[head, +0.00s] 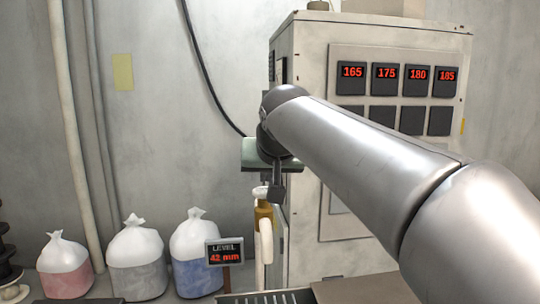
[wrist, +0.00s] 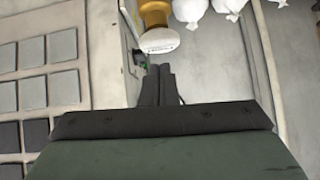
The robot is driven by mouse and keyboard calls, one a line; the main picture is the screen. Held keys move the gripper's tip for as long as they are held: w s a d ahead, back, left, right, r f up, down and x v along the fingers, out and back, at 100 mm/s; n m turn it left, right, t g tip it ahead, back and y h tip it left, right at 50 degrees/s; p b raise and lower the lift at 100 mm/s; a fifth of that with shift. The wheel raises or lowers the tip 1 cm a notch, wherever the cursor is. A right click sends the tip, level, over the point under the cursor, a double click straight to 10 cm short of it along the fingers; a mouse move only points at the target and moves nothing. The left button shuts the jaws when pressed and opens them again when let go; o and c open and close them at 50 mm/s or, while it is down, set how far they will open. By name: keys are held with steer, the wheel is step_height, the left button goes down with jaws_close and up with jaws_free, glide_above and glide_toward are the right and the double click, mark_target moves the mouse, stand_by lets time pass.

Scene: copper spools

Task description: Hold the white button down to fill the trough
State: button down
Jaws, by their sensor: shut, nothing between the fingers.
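The white button (wrist: 160,41) sits on a yellow-brown base in the wrist view, just beyond my fingertips. In the head view a white cap (head: 260,192) on an amber body shows beside my gripper (head: 277,193), partly hidden. My gripper, whose fingers also show in the wrist view (wrist: 159,72), is shut and empty and points down. The fingertips appear close to the button, but I cannot tell whether they touch it. A level display (head: 224,254) reads 42 mm. I cannot clearly make out the trough; a slotted grey edge (head: 268,298) shows at the bottom.
A tall cabinet (head: 306,60) with red number displays stands behind my arm. Several tied bags (head: 196,262) stand at the left by the wall. A pale curved pipe (head: 266,242) stands below my gripper. A dark spool stack (head: 8,262) is at the far left.

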mark_target(266, 189)
steer(key=shift+w+f, duration=0.1)
steer(key=shift+f, duration=0.65)
steer(key=shift+f+b, duration=0.8)
steer(key=shift+f, duration=0.4)
stand_by(1.1)
stand_by(1.6)
steer(key=s+d+r+p, duration=0.1)
steer(key=s+r+p, duration=0.1)
steer(key=s+r, duration=0.5)
step_height(266, 189, up, 4)
steer(key=shift+s+d+r, duration=0.25)
steer(key=shift+s+d, duration=0.15)
